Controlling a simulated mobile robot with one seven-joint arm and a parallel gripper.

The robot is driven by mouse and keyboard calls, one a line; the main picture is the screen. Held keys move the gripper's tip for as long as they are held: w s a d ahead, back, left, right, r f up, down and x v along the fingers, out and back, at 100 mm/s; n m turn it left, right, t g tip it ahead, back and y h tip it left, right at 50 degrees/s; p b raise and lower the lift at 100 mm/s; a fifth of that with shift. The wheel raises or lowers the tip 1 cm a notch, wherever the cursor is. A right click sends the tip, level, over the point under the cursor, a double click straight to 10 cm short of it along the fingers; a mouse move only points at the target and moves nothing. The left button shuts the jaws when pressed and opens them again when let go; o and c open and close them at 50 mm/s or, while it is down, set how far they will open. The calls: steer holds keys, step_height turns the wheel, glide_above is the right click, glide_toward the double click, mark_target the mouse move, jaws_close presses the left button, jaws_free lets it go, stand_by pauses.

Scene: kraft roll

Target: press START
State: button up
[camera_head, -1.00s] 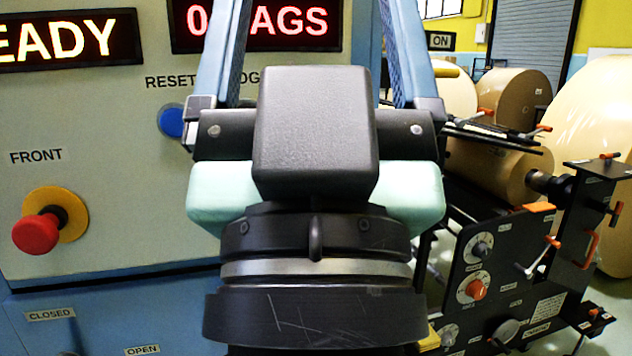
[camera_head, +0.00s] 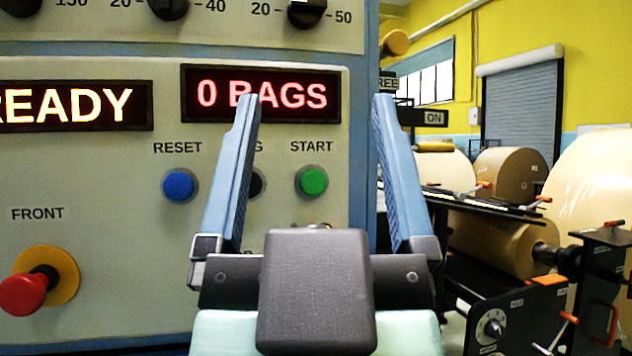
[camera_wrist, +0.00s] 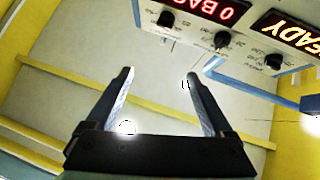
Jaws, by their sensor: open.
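The green START button (camera_head: 312,181) sits on the cream control panel (camera_head: 105,240), under the label START. In the head view it shows between the two fingers of my gripper (camera_head: 314,108). My gripper is open and empty, its fingers pointing up and toward the panel. How far the fingertips are from the panel I cannot tell. In the wrist view my gripper (camera_wrist: 158,75) is open with nothing between the fingers. The START button does not show there; the panel's upper knobs (camera_wrist: 222,39) and displays do.
Left of START are a blue RESET button (camera_head: 180,185) and a dark button (camera_head: 257,183) partly hidden by my left finger. A red FRONT emergency knob (camera_head: 24,294) sticks out at lower left. Displays read READY (camera_head: 75,105) and 0 BAGS (camera_head: 260,94). Kraft rolls (camera_head: 510,175) stand at right.

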jaws_close()
stand_by(0.3)
stand_by(1.3)
